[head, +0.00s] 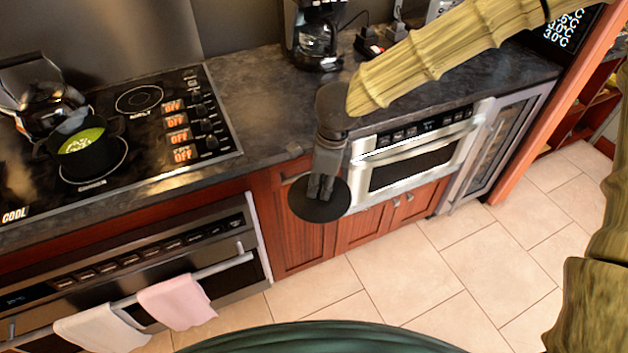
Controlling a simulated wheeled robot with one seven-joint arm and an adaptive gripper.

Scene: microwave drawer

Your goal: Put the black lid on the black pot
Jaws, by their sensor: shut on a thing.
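My gripper (322,186) is shut on the black lid (306,207), a flat dark disc. It holds the lid in the air in front of the counter's front edge, by the lower cabinets. The fingers cover part of the lid, and its grip point is hidden. The black pot (92,158) stands on a burner of the cooktop at the left, with its top open and green contents showing. My gripper and the lid are well to the right of the pot, apart from it.
A shiny kettle (42,100) stands behind the pot. The cooktop (215,130) has a free burner (139,99). A coffee maker (315,40) stands at the back of the counter (262,100). The microwave drawer (415,160) is shut. Towels (177,302) hang on the oven handle.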

